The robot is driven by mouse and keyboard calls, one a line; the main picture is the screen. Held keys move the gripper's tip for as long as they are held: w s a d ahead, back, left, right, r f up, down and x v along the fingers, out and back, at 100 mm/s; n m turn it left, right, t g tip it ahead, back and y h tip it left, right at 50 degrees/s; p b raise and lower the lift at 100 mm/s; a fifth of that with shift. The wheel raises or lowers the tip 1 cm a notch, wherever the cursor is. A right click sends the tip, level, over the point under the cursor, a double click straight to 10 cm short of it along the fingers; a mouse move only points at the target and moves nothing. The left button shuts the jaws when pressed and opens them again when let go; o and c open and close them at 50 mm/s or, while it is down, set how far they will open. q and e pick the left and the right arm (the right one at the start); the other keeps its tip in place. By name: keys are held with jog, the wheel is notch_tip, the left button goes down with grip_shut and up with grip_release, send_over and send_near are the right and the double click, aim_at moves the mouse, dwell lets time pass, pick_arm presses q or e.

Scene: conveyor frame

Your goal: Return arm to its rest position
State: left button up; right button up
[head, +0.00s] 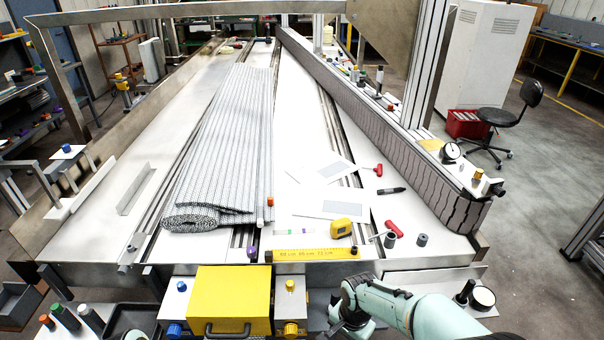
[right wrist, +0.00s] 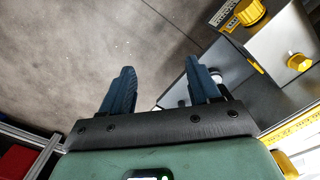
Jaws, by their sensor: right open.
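My right arm (head: 430,312) comes in from the lower right of the head view, in front of the conveyor frame's near edge. It is pale green with dark joints. In the right wrist view my right gripper (right wrist: 162,88) has its two dark blue fingers spread apart with nothing between them. Grey floor shows beyond the fingers. The gripper's fingers cannot be made out in the head view. My left gripper is in neither view.
A yellow box (head: 233,298) with a dark handle sits at the near edge, left of my arm. A rolled grey mat (head: 225,150) lies on the conveyor frame (head: 100,225). A yellow tape measure (head: 341,228), red-handled tools and a yellow ruler (head: 315,254) lie near the front.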

notch_tip(320, 180, down, 9)
jog(key=s+d+n+p, duration=0.1)
jog(key=s+n+p, duration=0.1)
jog(key=s, duration=0.1)
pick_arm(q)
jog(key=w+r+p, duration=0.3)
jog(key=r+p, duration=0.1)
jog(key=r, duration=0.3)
pick_arm(e)
jog(key=s+f+n+y, duration=0.1)
jog(key=s+f, duration=0.3)
jog(key=s, duration=0.6)
jog(key=s+f+n+y, duration=0.1)
jog(key=s+f+y, duration=0.1)
jog(key=s+f, duration=0.3)
jog(key=s, duration=0.4)
jog(key=shift+s+d+g, duration=0.3)
jog(key=shift+s, duration=0.05)
